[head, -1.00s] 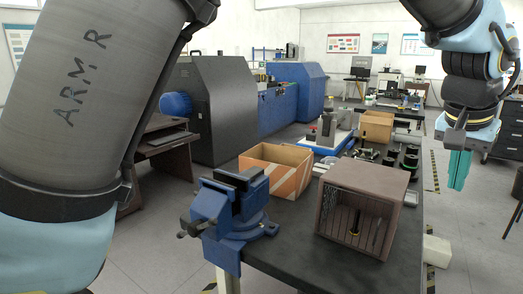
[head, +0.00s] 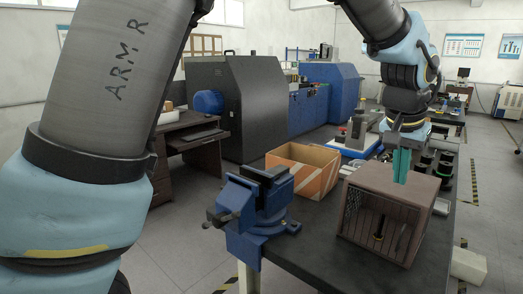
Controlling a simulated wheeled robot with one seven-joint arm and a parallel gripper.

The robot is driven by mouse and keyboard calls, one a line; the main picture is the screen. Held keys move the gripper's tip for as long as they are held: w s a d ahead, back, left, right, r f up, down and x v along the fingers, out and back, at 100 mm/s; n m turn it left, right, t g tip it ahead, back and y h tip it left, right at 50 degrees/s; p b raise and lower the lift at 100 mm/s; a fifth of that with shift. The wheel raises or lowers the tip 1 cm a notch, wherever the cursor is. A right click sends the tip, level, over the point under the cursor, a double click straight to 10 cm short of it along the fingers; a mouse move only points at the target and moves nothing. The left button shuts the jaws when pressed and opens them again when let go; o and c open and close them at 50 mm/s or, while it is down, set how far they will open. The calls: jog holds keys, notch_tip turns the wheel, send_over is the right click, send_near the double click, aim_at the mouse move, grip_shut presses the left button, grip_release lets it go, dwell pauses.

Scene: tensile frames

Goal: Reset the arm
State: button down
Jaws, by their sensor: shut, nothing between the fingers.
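My gripper (head: 401,166) has teal fingers and hangs from my blue and grey arm, which reaches in from the top of the view. It is shut and holds nothing. The fingers point down in front of the far part of the brown wooden box (head: 438,222) in the picture, just above or behind its top. I cannot tell the exact gap.
A blue vise (head: 254,205) is fixed at the near edge of the dark workbench (head: 318,258). An orange and white open box (head: 319,185) stands behind it. Dark round items (head: 443,166) sit right of my gripper. The floor (head: 495,215) at right is mostly clear.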

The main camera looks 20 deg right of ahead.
jog(key=w+a+f+n+y, duration=0.1)
jog(key=w+a+f+n, duration=0.1)
jog(key=w+a, duration=0.6)
jog(key=w+a+f+n+t, duration=0.1)
jog(key=w+a+f+n, duration=0.2)
jog(key=a, duration=0.9)
jog(key=w+a+f+n+y, duration=0.1)
jog(key=w+a+n, duration=0.1)
jog(key=w+a, duration=0.65)
jog(key=s+a+f+n+y, duration=0.1)
jog(key=s+a+f+n, duration=0.15)
jog(key=a, duration=0.85)
jog(key=s+a+f+n, duration=0.2)
jog(key=s+a+n, duration=0.15)
jog(key=a, duration=0.75)
jog(key=shift+m+g, duration=0.5)
jog(key=shift+m, duration=0.1)
jog(key=f+b, duration=0.1)
jog(key=f, duration=0.1)
jog(key=s+f+b, duration=0.1)
jog(key=b, duration=0.1)
jog(key=f+b, duration=0.2)
jog(key=shift+s+d+f, duration=0.25)
jog(key=shift+f, duration=0.1)
